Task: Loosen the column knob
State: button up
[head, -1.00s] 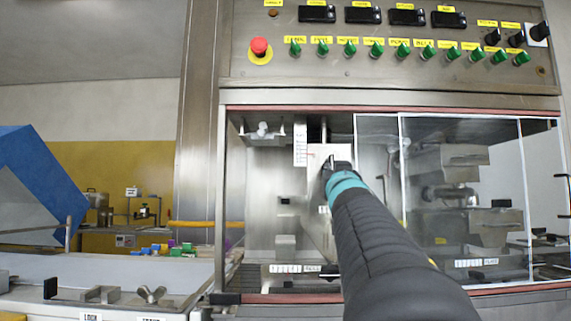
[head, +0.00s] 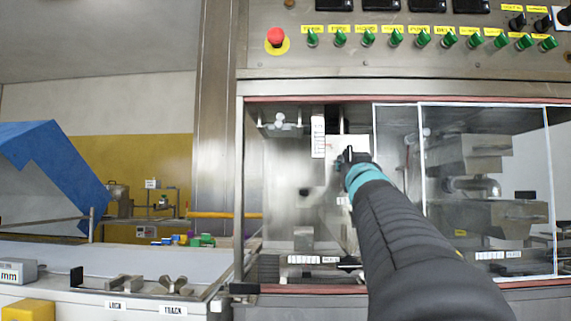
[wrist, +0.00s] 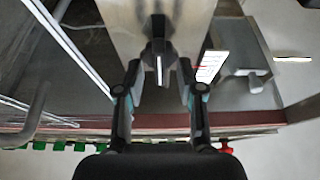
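The column knob (wrist: 158,48) is a black knob with a light bar in its middle. It sits on the face of a metal column (wrist: 128,14) at the top of the wrist view. My gripper (wrist: 160,80) is open there, with one finger on each side of the knob and visible gaps between. I cannot tell whether the fingertips reach the knob's depth. In the head view, my gripper (head: 352,155) is in front of the column plate (head: 341,143) inside the cabinet opening. The knob cannot be made out clearly there.
Clear sliding panels (head: 396,125) stand right of my arm. A white scale strip (head: 318,137) is left of the column. A red emergency button (head: 276,36) and several green knobs line the panel above. A conveyor bed (head: 125,258) lies at left.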

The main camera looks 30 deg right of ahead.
jog(key=v, duration=0.7)
jog(key=shift+f, duration=0.15)
dwell(0.3)
jog(key=w+a+f+g+y, duration=0.1)
jog(key=a+f+g+y, duration=0.1)
jog(key=a+f, duration=0.35)
jog(key=a+f+g+y, duration=0.1)
jog(key=a+f, duration=0.1)
jog(key=f, duration=0.7)
jog(key=w+a+f+g+y, duration=0.1)
jog(key=a+f+g+y, duration=0.1)
jog(key=a+f, duration=0.35)
jog(key=s+a+f+n+g+y, duration=0.2)
jog(key=s+a+f, duration=0.3)
jog(key=f, duration=0.4)
jog(key=s+a+f+n+g+y, duration=0.2)
jog(key=s+a+f, duration=0.3)
jog(key=f, duration=0.5)
jog(key=s+a+f+n+g+y, duration=0.2)
jog(key=s+a+f+g, duration=0.2)
jog(key=s+f, duration=0.3)
notch_tip(320, 180, down, 3)
jog(key=shift+a+f+g+y, duration=0.25)
jog(key=shift+a+g+y, duration=0.05)
jog(key=shift+a, duration=0.5)
